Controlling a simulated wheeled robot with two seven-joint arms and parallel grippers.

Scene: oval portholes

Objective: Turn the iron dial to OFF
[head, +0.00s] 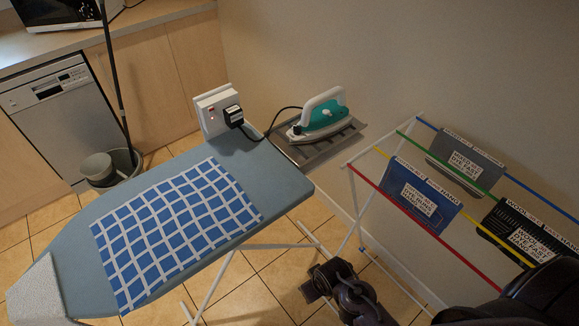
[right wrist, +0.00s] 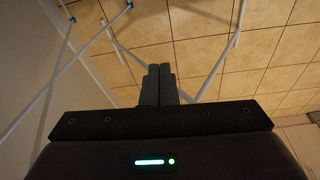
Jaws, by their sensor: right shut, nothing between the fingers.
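A teal and white iron (head: 322,115) sits on the grey metal rest (head: 322,145) at the far right end of the ironing board (head: 265,172). Its dial is too small to make out. A black cord runs from it to a black plug in the white socket box (head: 214,112). My right gripper (head: 318,280) is low in front of the board, well apart from the iron. The right wrist view shows its two fingers (right wrist: 159,84) together and empty, above the tiled floor. My left gripper is not in view.
A blue checked cloth (head: 175,230) lies on the board. A drying rack (head: 395,150) with coloured rails and hanging labelled cloths stands at right. A bucket (head: 125,165) with a pole stands behind left. White board legs (head: 225,275) cross below; tiled floor lies between board and rack.

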